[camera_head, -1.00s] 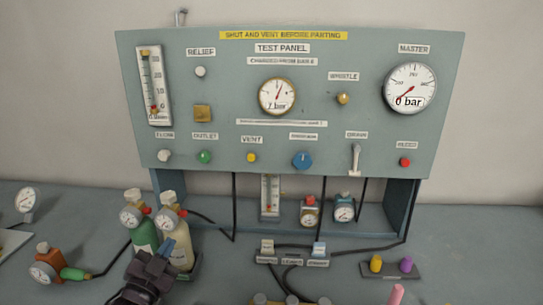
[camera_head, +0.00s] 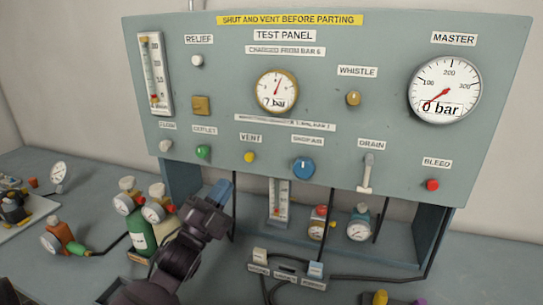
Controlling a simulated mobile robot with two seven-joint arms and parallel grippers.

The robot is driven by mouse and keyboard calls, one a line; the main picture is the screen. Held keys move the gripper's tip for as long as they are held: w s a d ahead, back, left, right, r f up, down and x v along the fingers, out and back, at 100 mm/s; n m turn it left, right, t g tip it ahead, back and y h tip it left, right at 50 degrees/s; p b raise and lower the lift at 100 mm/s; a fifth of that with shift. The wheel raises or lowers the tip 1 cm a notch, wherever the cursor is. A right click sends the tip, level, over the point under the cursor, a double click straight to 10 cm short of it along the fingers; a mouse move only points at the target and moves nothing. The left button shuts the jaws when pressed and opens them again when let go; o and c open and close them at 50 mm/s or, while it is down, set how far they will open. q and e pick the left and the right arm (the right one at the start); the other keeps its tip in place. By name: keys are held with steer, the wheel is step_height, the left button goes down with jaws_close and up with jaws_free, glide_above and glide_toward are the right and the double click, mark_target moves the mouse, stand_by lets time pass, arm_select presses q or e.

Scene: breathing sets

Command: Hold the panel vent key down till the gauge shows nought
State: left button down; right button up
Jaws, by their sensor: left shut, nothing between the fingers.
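The grey-green test panel (camera_head: 320,110) stands upright at the back. Its vent key is a small yellow button (camera_head: 249,157) under the VENT label, in the lower row. The brass-rimmed gauge (camera_head: 276,91) in the panel's middle reads 7 bar. The large master gauge (camera_head: 444,89) at the right reads 0 bar. My left gripper (camera_head: 219,192) is shut and empty, with blue fingertips, below and left of the yellow button and apart from it. My right gripper is not in view.
Two bottles with gauges, one green (camera_head: 138,232) and one cream (camera_head: 164,226), stand close left of my left gripper. A blue knob (camera_head: 303,168) and a green button (camera_head: 203,152) flank the yellow one. Black hoses run below the panel.

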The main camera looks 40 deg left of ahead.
mark_target(249, 157)
arm_select(q)
steer(key=m+h, duration=0.1)
steer(key=d+r+m+h, duration=0.1)
steer(key=m, duration=0.1)
steer(key=shift+s+d+t, duration=0.1)
steer(key=shift+t, duration=0.2)
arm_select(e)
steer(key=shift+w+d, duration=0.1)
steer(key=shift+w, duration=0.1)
arm_select(q)
steer(key=w+a+b, duration=0.1)
steer(key=w+a, duration=0.1)
steer(key=w, duration=0.6)
steer(key=shift+w+a+b, duration=0.2)
steer(key=shift+a+b, duration=0.1)
steer(key=shift+b, duration=0.1)
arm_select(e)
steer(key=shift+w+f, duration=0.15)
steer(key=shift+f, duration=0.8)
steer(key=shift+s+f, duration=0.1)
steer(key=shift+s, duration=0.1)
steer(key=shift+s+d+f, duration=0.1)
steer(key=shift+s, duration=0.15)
